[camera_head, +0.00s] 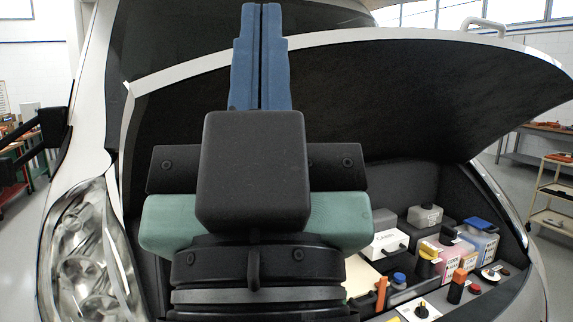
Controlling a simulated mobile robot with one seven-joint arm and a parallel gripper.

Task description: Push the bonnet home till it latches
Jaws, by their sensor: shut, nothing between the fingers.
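The bonnet (410,95) stands raised over the engine bay, its dark underside facing me and its pale edge running across the top of the view. A light handle-like bar (486,24) shows at its upper right edge. My gripper (262,8) is in the middle of the view, its two blue fingers shut together with nothing between them. The fingers point up and overlap the bonnet's edge in the picture; I cannot tell whether they touch it. My arm hides part of the bonnet and the left of the bay. No latch can be made out.
The open engine bay holds a white box (388,238), a grey canister (425,216), several bottles and caps, and an orange-handled item (456,287). A headlight (85,250) is at left. Shelving (553,190) stands at the far right, with grey floor beside it.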

